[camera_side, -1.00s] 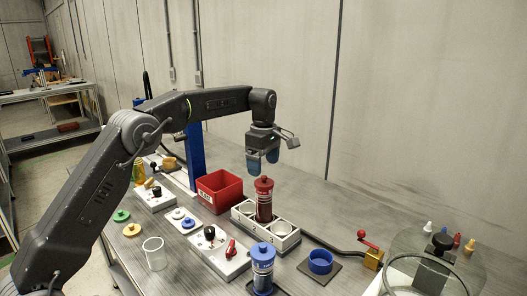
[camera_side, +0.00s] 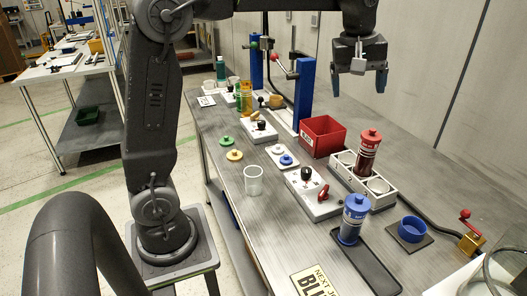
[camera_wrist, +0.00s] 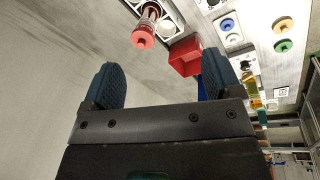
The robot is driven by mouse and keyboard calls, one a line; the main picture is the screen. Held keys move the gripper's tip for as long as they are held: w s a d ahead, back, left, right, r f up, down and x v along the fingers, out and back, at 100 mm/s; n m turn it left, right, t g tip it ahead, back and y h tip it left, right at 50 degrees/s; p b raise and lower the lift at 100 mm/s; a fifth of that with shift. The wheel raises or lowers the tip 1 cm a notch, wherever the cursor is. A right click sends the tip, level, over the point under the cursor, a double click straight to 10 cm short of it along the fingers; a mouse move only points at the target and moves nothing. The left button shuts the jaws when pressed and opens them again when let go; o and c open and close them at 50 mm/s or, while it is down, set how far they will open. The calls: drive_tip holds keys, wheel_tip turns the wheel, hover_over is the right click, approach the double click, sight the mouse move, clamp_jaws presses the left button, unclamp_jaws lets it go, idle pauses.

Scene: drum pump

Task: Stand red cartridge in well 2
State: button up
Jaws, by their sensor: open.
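The red cartridge (camera_side: 368,150) stands upright in the middle well of the white three-well block (camera_side: 388,198). The wells at either side of it are empty. The wrist view shows the cartridge's red cap (camera_wrist: 143,38) and its clear body at the top of the picture, beyond my fingers. My gripper (camera_side: 358,82) is open and empty, up above the block and clear of the cartridge. Its two blue finger pads are wide apart in the wrist view (camera_wrist: 160,75). I cannot read the well numbers clearly.
A red bin (camera_side: 322,137) stands behind the block. A blue-capped cartridge (camera_side: 352,218) stands on a dark tray (camera_side: 372,268) in front. A blue ring (camera_side: 411,229) on a dark pad and a red-knobbed crank (camera_side: 470,238) are at the right. A switch panel (camera_side: 312,195) lies left of the block.

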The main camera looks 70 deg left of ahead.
drive_tip(key=s+d+f+m+t, duration=0.1)
drive_tip(key=s+f+m, duration=0.2)
drive_tip(key=s, duration=0.4)
drive_tip(key=s+d+f+m+t, duration=0.1)
drive_tip(key=s+f+m, duration=0.2)
drive_tip(key=s+m, duration=0.2)
drive_tip(key=s+d+f+m+t, duration=0.1)
drive_tip(key=s+m, duration=0.3)
drive_tip(key=s, duration=0.7)
drive_tip(key=shift+d+f, duration=0.5)
drive_tip(key=shift+f, duration=0.4)
